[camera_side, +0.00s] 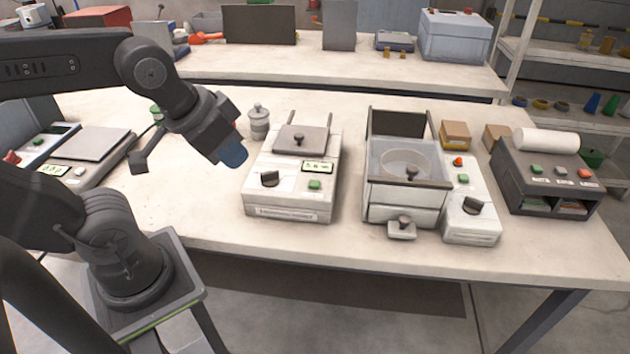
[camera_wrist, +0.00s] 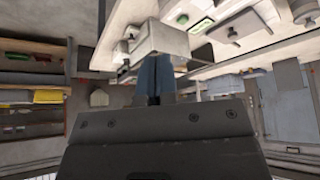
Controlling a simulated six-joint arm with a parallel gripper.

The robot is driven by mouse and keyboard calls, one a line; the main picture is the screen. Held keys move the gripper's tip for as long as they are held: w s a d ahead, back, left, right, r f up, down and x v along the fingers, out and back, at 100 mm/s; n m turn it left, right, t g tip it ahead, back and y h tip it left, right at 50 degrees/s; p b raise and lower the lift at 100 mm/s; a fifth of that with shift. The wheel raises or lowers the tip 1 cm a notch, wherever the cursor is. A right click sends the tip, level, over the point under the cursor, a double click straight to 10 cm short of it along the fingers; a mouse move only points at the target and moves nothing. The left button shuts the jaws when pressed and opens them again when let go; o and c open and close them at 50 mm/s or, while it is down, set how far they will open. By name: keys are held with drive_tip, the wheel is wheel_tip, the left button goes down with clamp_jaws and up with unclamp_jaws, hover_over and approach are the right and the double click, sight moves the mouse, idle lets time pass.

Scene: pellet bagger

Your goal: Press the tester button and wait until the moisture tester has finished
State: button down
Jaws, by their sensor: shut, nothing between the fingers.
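The device that looks like the moisture tester (camera_side: 261,196) is a pale box in the middle of the bench in the side view. It has a flat lid with a black knob, a dark dial and a small lit display (camera_side: 317,167) whose digits are hard to read. A green button (camera_side: 314,185), which I take as the tester button, sits on its front right below the display. My gripper (camera_side: 234,157), with blue fingertips, is shut and empty. It hangs above the bench, left of the tester and apart from the button. The fingertips also show in the wrist view (camera_wrist: 156,78).
A scale (camera_side: 95,143) stands left. A grey jar (camera_side: 259,122) is behind the tester's left side. Right of it are a machine with a round opening (camera_side: 375,208), small cardboard boxes (camera_side: 455,134) and a dark printer (camera_side: 540,172). The bench front is clear.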

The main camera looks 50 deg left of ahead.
idle(0.4)
drive_tip(key=w+a+r+m+t+y, duration=0.2)
drive_tip(key=w+a+m+t+y, duration=0.1)
drive_tip(key=w+a+m, duration=0.3)
drive_tip(key=m+g+h, duration=0.1)
drive_tip(key=m+h, duration=0.7)
drive_tip(key=m, duration=2)
hover_over(313, 181)
wheel_tip(313, 181, down, 7)
drive_tip(key=shift+f, duration=0.2)
drive_tip(key=shift+f, duration=4.4)
drive_tip(key=shift+f, duration=0.1)
